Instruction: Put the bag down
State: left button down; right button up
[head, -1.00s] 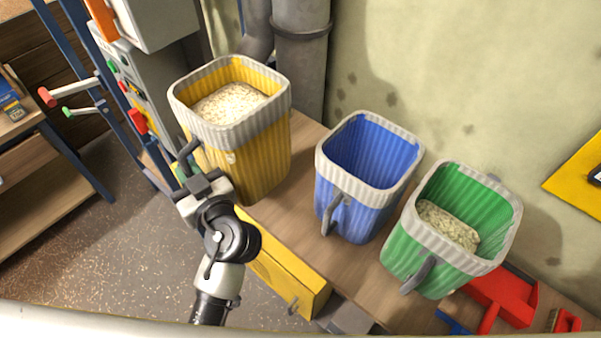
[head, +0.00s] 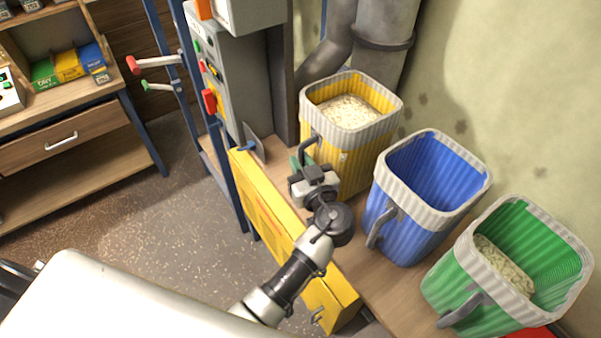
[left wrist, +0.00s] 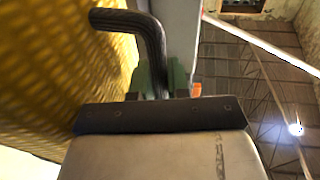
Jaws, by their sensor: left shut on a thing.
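A ribbed yellow bag (head: 359,158) with a rolled pale rim holds pale grain. It is upright at the bench, left of the blue bag in the head view; its base is partly hidden, so I cannot tell whether it touches the bench. My left gripper (head: 301,164) is shut on the bag's dark grey handle (head: 306,150), on the side facing me. In the left wrist view the handle (left wrist: 151,45) rises from between the green fingers, and the yellow side (left wrist: 60,70) fills the left. My right gripper is not in view.
A blue bag (head: 420,190), empty as far as I see, and a green bag (head: 455,270) with grain stand to the right on the wooden bench (head: 375,285). A grey control cabinet (head: 235,80) stands left of the yellow bag. A yellow panel (head: 265,210) fronts the bench.

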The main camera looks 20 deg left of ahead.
pick_arm(q)
jog(key=shift+f, duration=1.35)
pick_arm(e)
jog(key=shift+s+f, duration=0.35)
pick_arm(q)
jog(key=c, duration=1.1)
grip_release()
jog(key=shift+s, duration=0.1)
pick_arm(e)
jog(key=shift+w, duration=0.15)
pick_arm(q)
jog(key=shift+f, duration=0.1)
